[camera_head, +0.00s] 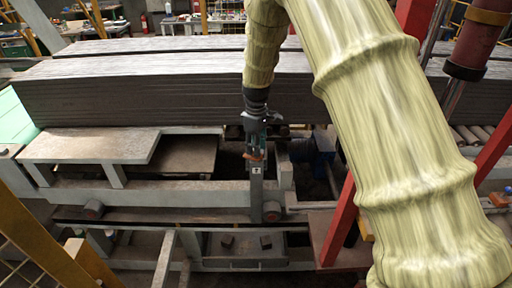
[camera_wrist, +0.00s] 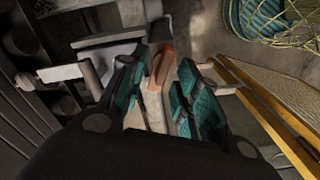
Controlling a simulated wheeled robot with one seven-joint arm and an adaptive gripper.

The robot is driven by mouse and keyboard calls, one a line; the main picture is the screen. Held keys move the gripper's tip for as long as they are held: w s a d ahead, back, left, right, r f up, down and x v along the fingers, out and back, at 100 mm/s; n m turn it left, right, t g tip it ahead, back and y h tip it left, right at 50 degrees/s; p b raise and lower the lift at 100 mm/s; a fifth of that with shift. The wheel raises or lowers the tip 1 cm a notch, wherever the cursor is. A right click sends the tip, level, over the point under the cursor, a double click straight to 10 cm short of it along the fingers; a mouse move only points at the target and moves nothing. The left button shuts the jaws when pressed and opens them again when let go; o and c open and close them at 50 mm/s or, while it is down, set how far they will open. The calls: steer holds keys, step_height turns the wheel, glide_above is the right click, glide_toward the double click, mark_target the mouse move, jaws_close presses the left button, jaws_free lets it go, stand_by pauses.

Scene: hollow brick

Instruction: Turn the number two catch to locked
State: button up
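A pale upright bar (camera_head: 256,188) with a small dark-marked label stands in front of the grey machine frame. An orange-brown piece (camera_head: 257,154) is at its top; I take this to be the catch, and its label is too small to read. My gripper (camera_head: 256,148) points down over the top of the bar. In the wrist view, the teal-padded fingers of my gripper (camera_wrist: 158,98) are apart, one on each side of the orange-brown piece (camera_wrist: 161,66) and the pale bar (camera_wrist: 154,108). I cannot tell whether either finger touches it.
A long stack of grey slabs (camera_head: 150,92) lies behind my gripper. A blue motor-like part (camera_head: 312,150) is close on the right, and a red slanted post (camera_head: 338,220) stands in front right. A flat pale plate (camera_head: 92,146) is at the left.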

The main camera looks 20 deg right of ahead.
steer(key=shift+f, duration=0.4)
steer(key=shift+s+f+p, duration=0.35)
steer(key=shift+s+p, duration=0.05)
steer(key=shift+s, duration=0.1)
steer(key=shift+w+f, duration=0.35)
steer(key=shift+f, duration=0.05)
steer(key=shift+s+r, duration=0.15)
steer(key=shift+s, duration=0.05)
jaws_close()
